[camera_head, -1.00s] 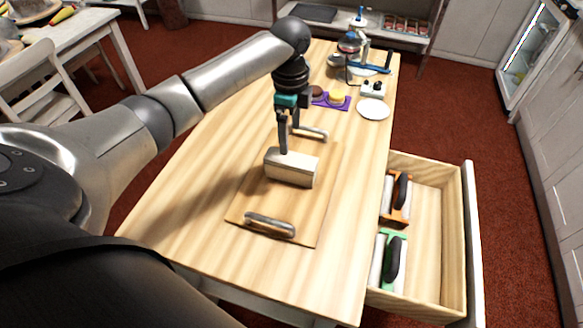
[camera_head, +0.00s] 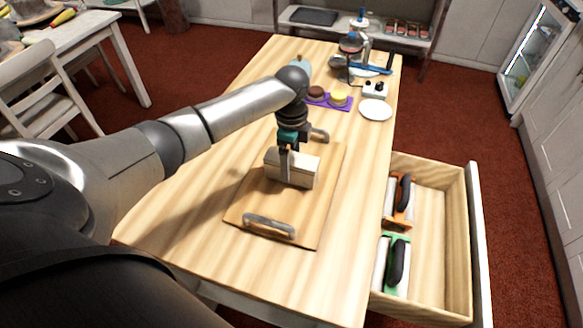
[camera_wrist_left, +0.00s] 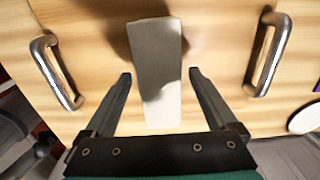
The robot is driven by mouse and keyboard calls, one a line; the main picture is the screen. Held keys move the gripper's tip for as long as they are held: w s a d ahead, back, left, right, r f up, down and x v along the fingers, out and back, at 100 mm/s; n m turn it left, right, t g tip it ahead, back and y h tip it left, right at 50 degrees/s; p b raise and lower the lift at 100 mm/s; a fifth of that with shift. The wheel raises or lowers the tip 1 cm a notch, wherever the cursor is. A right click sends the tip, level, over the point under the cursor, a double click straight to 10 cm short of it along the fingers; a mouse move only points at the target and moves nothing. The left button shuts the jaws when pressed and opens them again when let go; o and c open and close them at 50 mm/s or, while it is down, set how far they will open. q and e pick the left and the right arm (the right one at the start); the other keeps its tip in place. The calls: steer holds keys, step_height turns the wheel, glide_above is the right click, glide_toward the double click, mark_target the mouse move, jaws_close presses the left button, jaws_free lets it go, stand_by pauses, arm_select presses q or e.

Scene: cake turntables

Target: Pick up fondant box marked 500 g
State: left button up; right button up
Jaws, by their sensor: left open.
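A pale, box-shaped block (camera_head: 292,168), which looks like the fondant box, lies on the wooden board (camera_head: 275,207). I cannot read any 500 g marking on it. My left gripper (camera_head: 287,172) points down at the block from above, and its fingers partly cover it. In the left wrist view, the block (camera_wrist_left: 158,75) lies between the two spread fingers of the left gripper (camera_wrist_left: 160,77). There is a visible gap on each side, and it is not gripped. My right gripper is not in view.
The board has metal handles (camera_head: 269,226) at both ends. An open drawer (camera_head: 432,250) at the right holds an orange item (camera_head: 401,208) and a green item (camera_head: 383,262). A purple tray (camera_head: 345,106), a white plate (camera_head: 375,110) and other items stand at the far end.

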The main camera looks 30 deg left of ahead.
arm_select(q)
jaws_close()
stand_by(0.6)
steer(key=shift+r, duration=0.1)
